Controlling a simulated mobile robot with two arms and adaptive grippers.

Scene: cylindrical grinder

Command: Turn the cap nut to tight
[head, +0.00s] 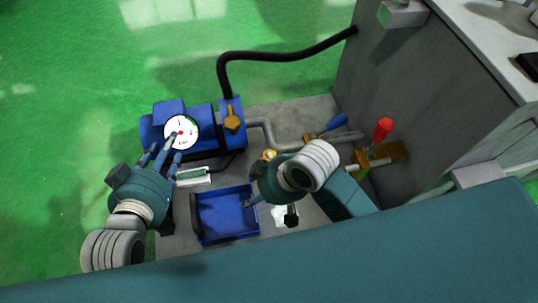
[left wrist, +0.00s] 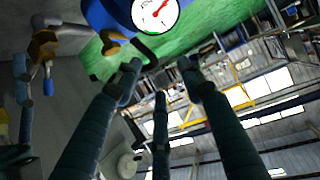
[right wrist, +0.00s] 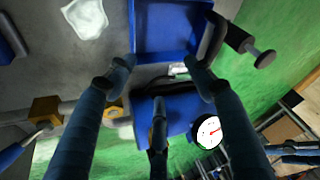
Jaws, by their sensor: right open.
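A brass fitting (head: 233,118) sits on the blue pump housing (head: 188,125). A smaller brass piece (head: 269,155) shows just beyond my right gripper, and I cannot tell which of them is the cap nut. My right gripper (right wrist: 158,80) is open and empty, with its fingers apart over the bench near the blue tray (head: 222,216). My left gripper (head: 162,153) is open and empty, its fingers spread in front of the white dial gauge (head: 182,132). The gauge also shows in the left wrist view (left wrist: 155,12), with a red needle.
A black hose (head: 285,57) arches from the pump to the grey machine wall (head: 390,85). A white cloth (right wrist: 86,18) lies beside the tray. Green floor is clear at the left.

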